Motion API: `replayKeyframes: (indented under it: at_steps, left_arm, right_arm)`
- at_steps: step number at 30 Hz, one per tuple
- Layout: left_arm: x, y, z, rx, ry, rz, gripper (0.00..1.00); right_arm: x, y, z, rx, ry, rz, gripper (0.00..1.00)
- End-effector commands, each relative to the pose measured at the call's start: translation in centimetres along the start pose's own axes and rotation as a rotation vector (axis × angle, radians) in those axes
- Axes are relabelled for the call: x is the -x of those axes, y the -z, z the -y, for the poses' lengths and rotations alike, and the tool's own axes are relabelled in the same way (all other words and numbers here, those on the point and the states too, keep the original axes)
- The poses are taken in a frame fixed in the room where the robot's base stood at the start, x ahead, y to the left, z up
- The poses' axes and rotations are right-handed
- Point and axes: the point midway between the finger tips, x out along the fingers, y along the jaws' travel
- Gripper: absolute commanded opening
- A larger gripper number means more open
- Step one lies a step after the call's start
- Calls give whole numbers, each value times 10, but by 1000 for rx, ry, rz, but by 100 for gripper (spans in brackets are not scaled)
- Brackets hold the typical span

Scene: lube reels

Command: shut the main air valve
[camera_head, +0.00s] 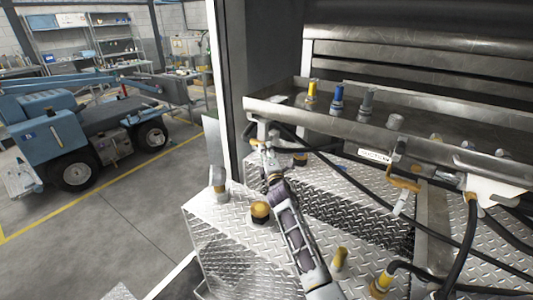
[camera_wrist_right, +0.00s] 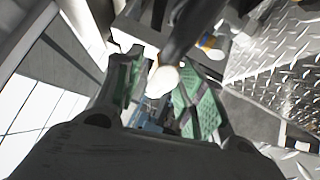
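My right arm reaches up from the bottom of the head view, and its gripper (camera_head: 268,150) is at the left end of the metal shelf, by pale fittings and a dark hose. In the right wrist view the gripper (camera_wrist_right: 160,95) has its two green-padded fingers apart. A dark rod or hose with a round white end (camera_wrist_right: 162,80) shows between or just beyond them; I cannot tell whether they touch it. I cannot make out for sure which part is the main air valve. An orange lever-like handle (camera_head: 403,183) hangs under the shelf further right. My left gripper is not in view.
The metal shelf (camera_head: 330,120) carries several coloured fittings along its edge. Black hoses (camera_head: 455,250) hang across the right side. Diamond-plate boxes (camera_head: 230,215) with yellow-capped fittings stand below. A blue lift machine (camera_head: 60,140) is on the open floor at left.

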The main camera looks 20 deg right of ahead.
Motion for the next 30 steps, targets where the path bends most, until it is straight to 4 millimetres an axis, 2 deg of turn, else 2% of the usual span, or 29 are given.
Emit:
replayKeyframes:
  at_steps: [12, 22, 30]
  left_arm:
    - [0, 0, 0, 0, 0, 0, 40]
    - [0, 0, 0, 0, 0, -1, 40]
    - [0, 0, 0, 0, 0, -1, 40]
  right_arm:
    - [-3, 0, 0, 0, 0, 0, 40]
    - [-3, 0, 0, 0, 0, 0, 0]
    - [-3, 0, 0, 0, 0, 0, 0]
